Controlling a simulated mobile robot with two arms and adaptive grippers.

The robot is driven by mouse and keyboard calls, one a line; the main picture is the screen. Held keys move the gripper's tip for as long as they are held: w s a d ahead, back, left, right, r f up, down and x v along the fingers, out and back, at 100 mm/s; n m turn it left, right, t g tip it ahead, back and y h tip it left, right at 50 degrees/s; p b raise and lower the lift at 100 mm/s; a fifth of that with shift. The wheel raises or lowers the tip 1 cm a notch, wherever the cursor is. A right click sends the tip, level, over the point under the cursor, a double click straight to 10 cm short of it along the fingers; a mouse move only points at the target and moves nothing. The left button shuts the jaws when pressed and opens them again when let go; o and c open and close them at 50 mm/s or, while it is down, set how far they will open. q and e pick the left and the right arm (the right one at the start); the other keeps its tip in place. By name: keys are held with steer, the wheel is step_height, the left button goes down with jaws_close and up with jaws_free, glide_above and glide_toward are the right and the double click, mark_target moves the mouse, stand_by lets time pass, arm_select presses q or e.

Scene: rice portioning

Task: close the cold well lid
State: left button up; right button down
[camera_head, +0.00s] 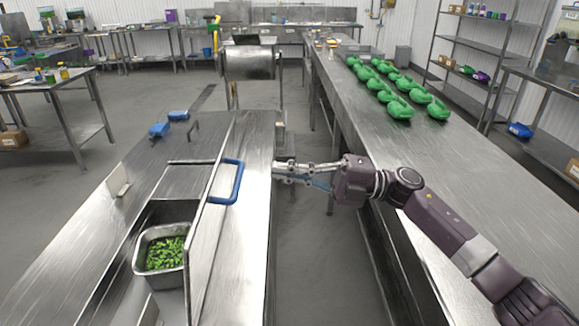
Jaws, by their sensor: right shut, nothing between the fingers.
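The cold well lid (210,225) is a thin metal panel with a blue handle (238,182) on its right side. It stands raised, roughly upright, along the right side of the cold well. The open well holds a metal pan (142,262) with green food (166,254) in it. My right gripper (278,173) is shut and empty, to the right of the blue handle and apart from it, beside the counter's right edge. My left gripper is not in view.
The well sits in a steel counter (252,255). Blue items (159,129) lie at its far end. To the right, a long steel table (440,190) carries several green scoop-like items (400,108). A gap of grey floor (320,250) lies between counter and table.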

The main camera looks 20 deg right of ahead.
mark_target(221, 161)
steer(key=shift+p+x, duration=1.55)
steer(key=shift+x, duration=3.35)
steer(key=shift+w, duration=0.15)
